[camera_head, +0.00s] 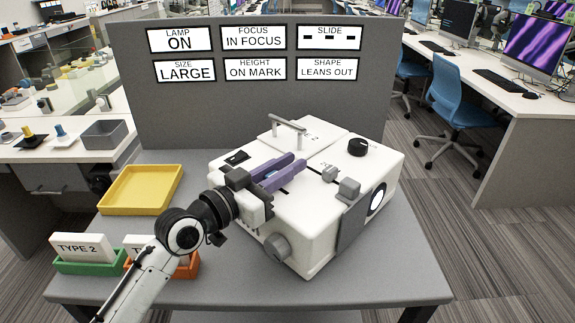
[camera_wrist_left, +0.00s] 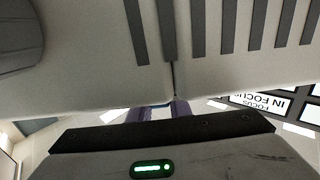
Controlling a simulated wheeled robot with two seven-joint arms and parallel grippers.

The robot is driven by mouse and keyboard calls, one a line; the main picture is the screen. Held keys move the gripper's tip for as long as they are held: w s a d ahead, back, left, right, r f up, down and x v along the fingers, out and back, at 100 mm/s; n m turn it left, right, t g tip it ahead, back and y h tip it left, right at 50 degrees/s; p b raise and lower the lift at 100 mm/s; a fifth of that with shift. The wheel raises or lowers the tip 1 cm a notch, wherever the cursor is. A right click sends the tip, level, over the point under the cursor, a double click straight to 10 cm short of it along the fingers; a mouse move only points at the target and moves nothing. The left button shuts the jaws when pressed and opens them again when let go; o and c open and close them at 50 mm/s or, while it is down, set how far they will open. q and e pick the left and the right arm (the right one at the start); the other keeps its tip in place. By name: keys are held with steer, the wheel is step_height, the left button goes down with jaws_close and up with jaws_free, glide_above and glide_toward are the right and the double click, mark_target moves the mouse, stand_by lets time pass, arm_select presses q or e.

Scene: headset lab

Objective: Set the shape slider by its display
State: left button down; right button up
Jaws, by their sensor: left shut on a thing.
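The white headset tester box (camera_head: 318,222) stands on the grey table. The shape display (camera_head: 328,69) on the grey panel reads "LEANS OUT". My left gripper (camera_head: 284,171), with purple fingers, reaches over the left part of the box's top and is shut on a small control there, which looks like the shape slider. The fingers hide most of it, and its label cannot be read. In the left wrist view the purple fingers (camera_wrist_left: 166,110) meet a pale surface with dark stripes. My right gripper is not in view.
Other displays read lamp "ON", focus "IN FOCUS", size "LARGE" and height "ON MARK". A black knob (camera_head: 358,147), a grey block (camera_head: 348,189) and a handle (camera_head: 288,124) stand on the box. A yellow tray (camera_head: 112,208) and a green bin (camera_head: 90,268) are at left.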

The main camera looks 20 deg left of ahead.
arm_select(q)
steer(key=shift+w+a, duration=0.3)
steer(key=shift+a, duration=0.35)
steer(key=c, duration=1.6)
jaws_free()
steer(key=shift+c, duration=0.2)
steer(key=b+v, duration=0.2)
steer(key=v, duration=0.8)
steer(key=shift+s, duration=0.2)
